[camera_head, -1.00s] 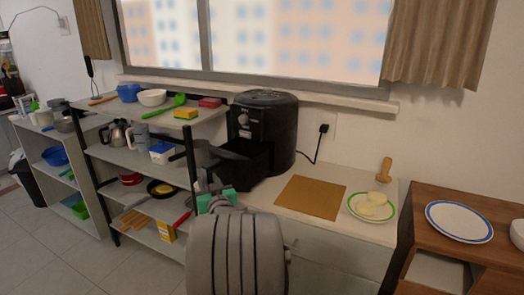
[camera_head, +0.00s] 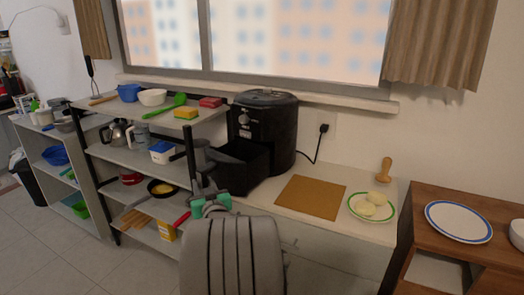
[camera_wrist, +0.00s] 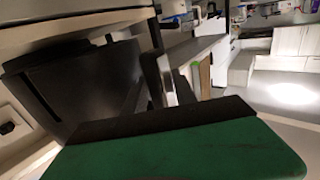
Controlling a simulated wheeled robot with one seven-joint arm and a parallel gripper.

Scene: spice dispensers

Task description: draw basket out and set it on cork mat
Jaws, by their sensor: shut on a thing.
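The black air fryer (camera_head: 265,115) stands on the counter under the window. Its black basket (camera_head: 243,168) sticks out of the front toward the lower left, its back end still against the fryer. My gripper (camera_head: 203,168) is at the basket's front, shut on its handle, which is mostly hidden by the fingers. The flat brown cork mat (camera_head: 311,198) lies bare on the counter right of the fryer. In the wrist view, my fingers (camera_wrist: 168,85) reach away beyond a green part, with a dark body at left that I cannot separate into fryer and basket.
A plate (camera_head: 371,207) with pale round food and a wooden tool (camera_head: 384,170) are right of the mat. A black cord runs to the wall socket. The crowded shelf rack (camera_head: 140,158) stands close on the left. A blue-rimmed plate (camera_head: 459,221) is on the brown cabinet.

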